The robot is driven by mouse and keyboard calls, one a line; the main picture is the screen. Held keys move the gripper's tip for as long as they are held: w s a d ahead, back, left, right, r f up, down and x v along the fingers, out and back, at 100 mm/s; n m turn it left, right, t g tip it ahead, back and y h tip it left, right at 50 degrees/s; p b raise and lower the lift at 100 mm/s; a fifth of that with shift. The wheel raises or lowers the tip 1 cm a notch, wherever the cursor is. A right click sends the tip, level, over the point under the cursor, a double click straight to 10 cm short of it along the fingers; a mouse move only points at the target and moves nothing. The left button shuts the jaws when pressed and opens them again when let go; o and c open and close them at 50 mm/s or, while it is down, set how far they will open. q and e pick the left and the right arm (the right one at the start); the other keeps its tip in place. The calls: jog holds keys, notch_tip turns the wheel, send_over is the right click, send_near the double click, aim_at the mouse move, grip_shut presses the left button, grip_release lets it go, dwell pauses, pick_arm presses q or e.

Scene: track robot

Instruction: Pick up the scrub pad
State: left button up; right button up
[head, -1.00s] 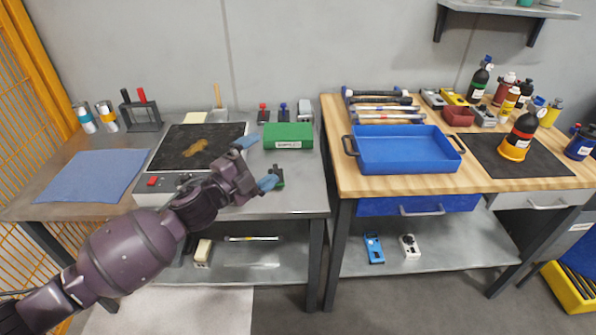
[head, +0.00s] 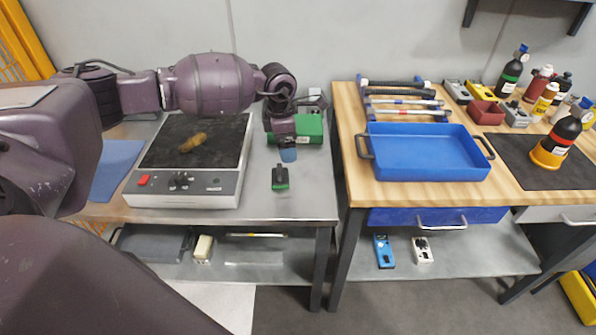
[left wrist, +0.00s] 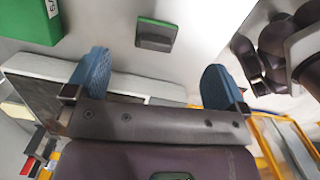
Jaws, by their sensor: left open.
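The scrub pad (head: 280,178), a small dark block with a green edge, lies on the left metal table, right of the hot plate. It also shows in the left wrist view (left wrist: 156,36), beyond and between the fingertips. My left gripper (head: 288,152) points down, behind the pad in the head view and apart from it. In the left wrist view my left gripper (left wrist: 153,80) has its two blue fingers spread wide with nothing between them. My right gripper is in neither view.
The hot plate (head: 228,187) with a brown stain stands left of the pad. A green box (head: 311,127) is behind my gripper. A blue tray (head: 430,158) sits on the wooden table at right. Bare metal surrounds the pad.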

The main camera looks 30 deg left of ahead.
aim_at(279, 169)
pick_arm(q)
jog(key=shift+s+a+r+g+y, duration=0.1)
jog(key=shift+s+a+g+y, duration=0.35)
jog(key=shift+s+a, duration=0.25)
jog(key=shift+s+f+m, duration=0.15)
jog(key=shift+f+m, duration=0.05)
jog(key=shift+m, duration=0.1)
notch_tip(279, 169, down, 4)
jog(key=shift+f+b, duration=0.2)
jog(key=shift+b, duration=0.15)
jog(key=shift+f, duration=0.75)
jog(key=f, duration=0.2)
jog(key=f+b, duration=0.1)
jog(key=f, duration=0.1)
jog(key=shift+w+a+f, duration=0.15)
jog(key=shift+w+a, duration=0.05)
jog(key=shift+f, duration=0.2)
jog(key=shift+r, duration=0.1)
jog(key=shift+c, duration=0.8)
jog(key=c, duration=0.8)
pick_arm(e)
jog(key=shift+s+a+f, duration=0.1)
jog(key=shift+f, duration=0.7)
